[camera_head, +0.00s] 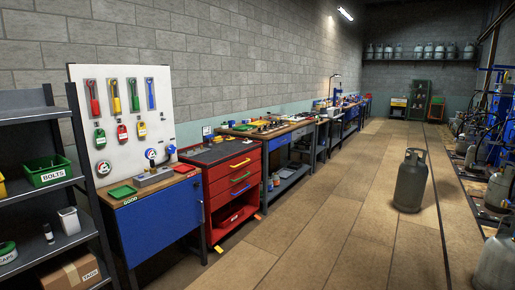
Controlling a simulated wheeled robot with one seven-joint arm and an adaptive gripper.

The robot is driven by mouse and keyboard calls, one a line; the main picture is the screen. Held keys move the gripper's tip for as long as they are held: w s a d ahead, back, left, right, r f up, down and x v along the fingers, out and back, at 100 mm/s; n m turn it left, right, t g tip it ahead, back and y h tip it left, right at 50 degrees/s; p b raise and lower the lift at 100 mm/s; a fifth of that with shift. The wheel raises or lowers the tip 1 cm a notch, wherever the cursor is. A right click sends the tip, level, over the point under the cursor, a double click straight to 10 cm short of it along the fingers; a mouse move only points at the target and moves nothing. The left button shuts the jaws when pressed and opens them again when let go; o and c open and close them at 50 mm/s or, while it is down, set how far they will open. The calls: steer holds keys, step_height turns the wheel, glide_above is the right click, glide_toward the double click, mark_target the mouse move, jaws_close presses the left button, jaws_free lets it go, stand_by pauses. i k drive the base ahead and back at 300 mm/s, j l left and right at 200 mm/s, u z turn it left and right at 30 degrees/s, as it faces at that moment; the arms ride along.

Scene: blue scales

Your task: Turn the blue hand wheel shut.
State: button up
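I cannot make out the blue hand wheel for certain. A small round piece with blue on it (151,154) shows at the lower part of the white tool board, above a grey metal fixture (154,178) on the blue workbench (150,228). It is too small to tell whether it is a wheel or a label. Blue scale equipment (497,106) stands along the right edge among gas cylinders, and any wheel there is too small to tell. My gripper is not in view.
A grey gas cylinder (410,181) stands upright on the open floor. More cylinders (498,188) line the right side. A dark shelf rack (45,185) stands at left, and a red drawer cabinet (228,190) beside the blue bench. The floor (325,215) between is clear.

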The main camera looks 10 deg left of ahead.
mark_target(172, 149)
steer(key=i+j, duration=2.95)
steer(key=k+j+u, duration=0.05)
steer(key=k+j, duration=0.05)
steer(key=j, duration=0.05)
